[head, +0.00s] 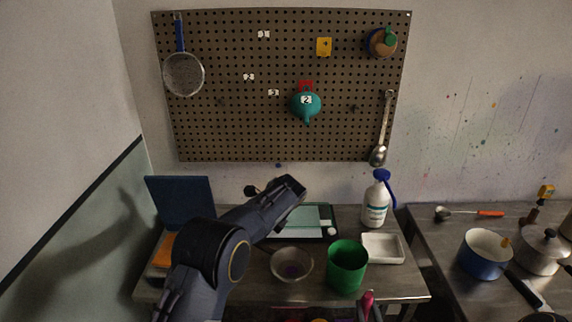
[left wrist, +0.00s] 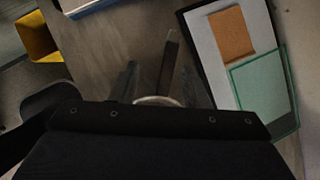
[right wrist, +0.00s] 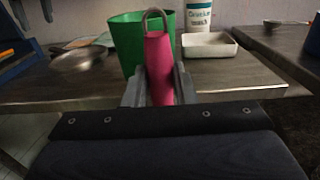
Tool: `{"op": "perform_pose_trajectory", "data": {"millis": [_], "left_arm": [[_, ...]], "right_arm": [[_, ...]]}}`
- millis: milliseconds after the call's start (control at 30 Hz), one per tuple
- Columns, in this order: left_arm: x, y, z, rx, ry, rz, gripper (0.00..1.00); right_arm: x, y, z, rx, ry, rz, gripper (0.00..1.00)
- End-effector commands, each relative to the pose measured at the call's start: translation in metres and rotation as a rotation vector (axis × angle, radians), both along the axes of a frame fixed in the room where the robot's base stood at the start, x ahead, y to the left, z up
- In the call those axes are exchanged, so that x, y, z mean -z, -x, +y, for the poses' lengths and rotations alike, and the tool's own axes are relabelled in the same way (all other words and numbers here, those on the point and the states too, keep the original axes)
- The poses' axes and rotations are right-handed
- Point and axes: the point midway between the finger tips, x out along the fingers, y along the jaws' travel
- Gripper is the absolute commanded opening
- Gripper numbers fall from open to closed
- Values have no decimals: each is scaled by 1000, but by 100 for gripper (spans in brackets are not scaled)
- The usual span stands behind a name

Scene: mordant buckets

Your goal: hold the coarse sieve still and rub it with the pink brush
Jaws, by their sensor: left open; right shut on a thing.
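The pink brush (right wrist: 158,70) stands upright in my right gripper (right wrist: 160,80), with a metal loop at its top. In the head view the brush (head: 367,302) shows at the bottom edge, in front of the table. Its bristles are hidden. My left gripper (left wrist: 158,72) is open; a dark handle (left wrist: 170,55) and part of a pale rim (left wrist: 157,101) show between its fingers, touching or not I cannot tell. In the head view my left arm hides its fingers. A round sieve (head: 184,75) with a blue handle hangs on the pegboard; whether it is the coarse one I cannot tell.
On the table stand a green bucket (head: 347,265), a shallow bowl (head: 291,264), a white tray (head: 382,248) and a spray bottle (head: 376,202). A dark tray (left wrist: 290,110) holds brown and green sheets. Pots stand on the right table (head: 425,235), beyond a narrow gap.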

Motion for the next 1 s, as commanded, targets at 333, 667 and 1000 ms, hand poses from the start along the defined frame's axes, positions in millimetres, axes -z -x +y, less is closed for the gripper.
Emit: {"op": "perform_pose_trajectory", "data": {"millis": [333,667,1000], "left_arm": [[28,-9,-23,121,-92,22,42],[59,-19,-8,118,-90,22,42],[92,-31,11,118,-90,22,42]], "right_arm": [[5,0,0,0,0,0,8],[30,0,0,0,0,-1,8],[40,0,0,0,0,-1,8]]}}
